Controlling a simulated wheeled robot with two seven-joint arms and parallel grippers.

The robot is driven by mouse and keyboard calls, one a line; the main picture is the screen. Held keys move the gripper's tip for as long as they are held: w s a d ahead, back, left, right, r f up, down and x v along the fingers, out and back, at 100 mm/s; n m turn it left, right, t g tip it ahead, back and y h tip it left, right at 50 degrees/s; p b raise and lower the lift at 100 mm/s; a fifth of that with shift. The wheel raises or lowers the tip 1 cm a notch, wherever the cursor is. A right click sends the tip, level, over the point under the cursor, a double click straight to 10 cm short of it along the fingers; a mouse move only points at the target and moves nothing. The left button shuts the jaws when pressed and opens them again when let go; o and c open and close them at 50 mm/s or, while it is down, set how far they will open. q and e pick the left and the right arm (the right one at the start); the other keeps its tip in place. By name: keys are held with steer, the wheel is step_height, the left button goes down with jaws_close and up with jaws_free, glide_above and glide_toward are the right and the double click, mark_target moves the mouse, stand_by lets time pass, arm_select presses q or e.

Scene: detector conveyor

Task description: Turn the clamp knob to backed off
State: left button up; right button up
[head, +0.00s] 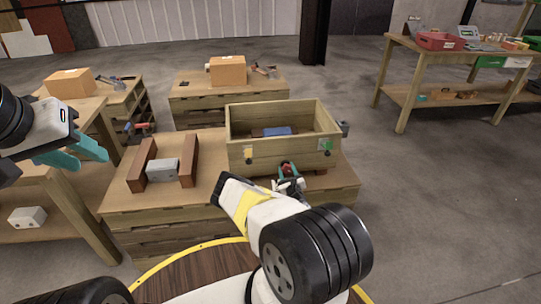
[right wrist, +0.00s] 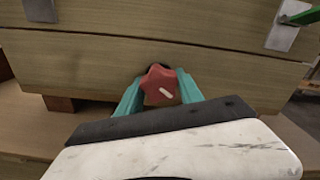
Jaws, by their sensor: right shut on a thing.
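The red clamp knob (right wrist: 159,84) sits low on the front of the wooden box (right wrist: 165,50) in the right wrist view. A white mark on its face lies slantwise. The teal fingers of my right gripper (right wrist: 160,93) are on both sides of the knob and shut on it. In the head view the knob (head: 287,167) shows as a small red spot below the box's front wall, partly covered by the right gripper (head: 288,176). My left gripper (head: 75,152) hangs at the far left, its teal fingers apart and empty.
The box stands on a wooden bench (head: 120,200) and holds a blue item (head: 278,131). A green fitting (head: 326,145) and a yellow one (head: 248,154) are on its front. Left of it, a grey block (head: 162,168) lies between two brown blocks.

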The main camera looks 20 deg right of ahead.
steer(key=shift+s+f+n, duration=0.1)
steer(key=shift+s+n, duration=0.05)
steer(key=shift+n, duration=1.55)
steer(key=o, duration=1.4)
steer(key=v, duration=0.7)
steer(key=shift+s, duration=0.35)
